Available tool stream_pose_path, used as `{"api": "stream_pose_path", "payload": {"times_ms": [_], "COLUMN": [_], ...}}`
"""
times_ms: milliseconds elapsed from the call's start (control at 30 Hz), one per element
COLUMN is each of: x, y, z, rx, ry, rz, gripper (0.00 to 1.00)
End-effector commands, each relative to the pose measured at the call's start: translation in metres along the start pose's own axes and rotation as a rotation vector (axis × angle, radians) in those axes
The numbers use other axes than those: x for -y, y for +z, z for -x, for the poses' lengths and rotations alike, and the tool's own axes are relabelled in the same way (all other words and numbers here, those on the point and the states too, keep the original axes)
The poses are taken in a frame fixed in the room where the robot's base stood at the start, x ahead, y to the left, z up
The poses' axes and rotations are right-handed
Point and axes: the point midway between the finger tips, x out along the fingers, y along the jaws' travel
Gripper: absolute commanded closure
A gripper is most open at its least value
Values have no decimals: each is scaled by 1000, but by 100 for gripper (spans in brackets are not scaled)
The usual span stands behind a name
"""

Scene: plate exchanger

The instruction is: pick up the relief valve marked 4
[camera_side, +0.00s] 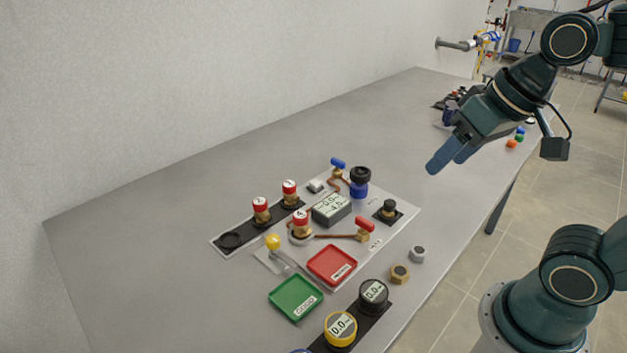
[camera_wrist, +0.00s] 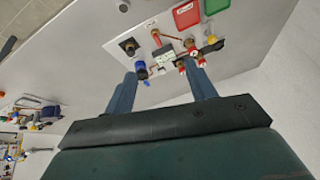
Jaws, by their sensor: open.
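Three relief valves with red caps and brass bodies show in the side view. Two, a left one (camera_side: 261,210) and a right one (camera_side: 290,193), stand upright in a black rack (camera_side: 248,228) with one empty round place at its left end. The third valve (camera_side: 300,225) stands on the grey panel at the pipework. Their white top labels are too small to read, so I cannot tell which is marked 4. My gripper (camera_side: 447,161) is open and empty, high above the table, right of the panel. In the wrist view its blue fingers (camera_wrist: 163,78) point towards the panel, with red caps near the right finger.
Around the valves stand a yellow-knobbed lever (camera_side: 272,241), a grey display box (camera_side: 331,209), a blue-black knob (camera_side: 360,182) and a red-handled valve (camera_side: 365,228). A red tray (camera_side: 332,265), a green tray (camera_side: 295,298) and round gauges (camera_side: 373,296) lie nearer. The table's left side is clear.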

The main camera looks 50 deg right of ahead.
Motion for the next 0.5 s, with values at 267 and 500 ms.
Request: {"api": "stream_pose_path", "payload": {"times_ms": [267, 500], "x": [19, 34], "y": [-40, -72], "z": [-23, -51], "rx": [78, 156], "ry": [-26, -33], "rz": [-346, -658], "gripper": [44, 44]}}
